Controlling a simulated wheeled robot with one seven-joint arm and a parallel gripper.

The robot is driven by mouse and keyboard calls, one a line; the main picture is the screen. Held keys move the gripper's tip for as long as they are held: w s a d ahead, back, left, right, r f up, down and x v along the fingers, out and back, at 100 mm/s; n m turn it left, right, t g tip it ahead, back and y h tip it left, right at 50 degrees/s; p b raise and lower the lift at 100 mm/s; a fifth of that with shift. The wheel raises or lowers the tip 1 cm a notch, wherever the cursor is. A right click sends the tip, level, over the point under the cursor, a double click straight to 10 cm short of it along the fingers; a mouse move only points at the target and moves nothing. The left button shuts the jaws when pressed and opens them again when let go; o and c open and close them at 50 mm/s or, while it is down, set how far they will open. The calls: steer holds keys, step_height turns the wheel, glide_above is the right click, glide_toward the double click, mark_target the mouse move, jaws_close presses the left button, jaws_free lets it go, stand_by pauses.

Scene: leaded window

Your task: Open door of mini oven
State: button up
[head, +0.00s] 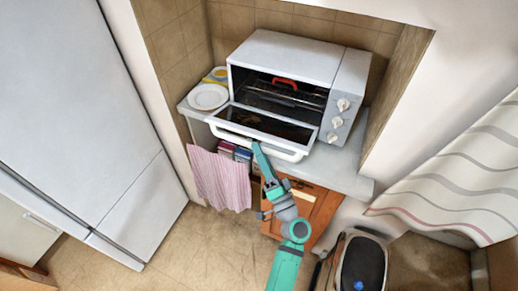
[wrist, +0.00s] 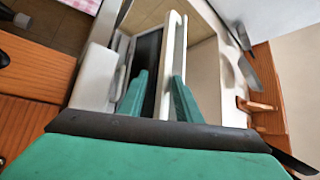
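The white mini oven (head: 285,58) stands on a counter in a niche. Its door (head: 265,124), white-framed with dark glass, is hinged at the bottom and folded well down, so the dark inside with its rack shows. The white door handle (head: 285,153) runs along the door's front edge. My gripper (head: 257,146) is at that edge, left of the handle's middle. In the wrist view, my gripper's two teal fingers (wrist: 158,78) stand apart, with the white handle bar (wrist: 173,40) close to the right finger. I cannot tell whether the fingers touch it.
White plates (head: 208,96) sit on the counter (head: 345,171) left of the oven. A pink striped cloth (head: 219,180) hangs below them. A tall fridge (head: 75,100) stands at the left. A dark-topped bin-like object (head: 361,263) stands on the floor at the lower right. The floor at the lower left is clear.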

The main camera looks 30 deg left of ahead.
steer(key=v, duration=0.9)
steer(key=shift+d, duration=0.25)
steer(key=s+d+f+m+t+h, duration=0.1)
steer(key=s+d+f+m+h, duration=0.1)
steer(key=s+d+f+h, duration=0.6)
steer(key=s+d+f+m+h, duration=0.1)
steer(key=s+d+f+h, duration=0.4)
steer(key=f, duration=0.6)
steer(key=s+d+r+n+t+h, duration=0.1)
steer(key=s+d+r+h, duration=0.35)
steer(key=s+d, duration=0.3)
steer(key=s+r+n+t+h, duration=0.1)
steer(key=s+r+n+h, duration=0.1)
steer(key=s+r, duration=0.5)
steer(key=shift+r+n+t, duration=0.3)
steer(key=shift+r+n, duration=0.2)
steer(key=shift+r, duration=0.15)
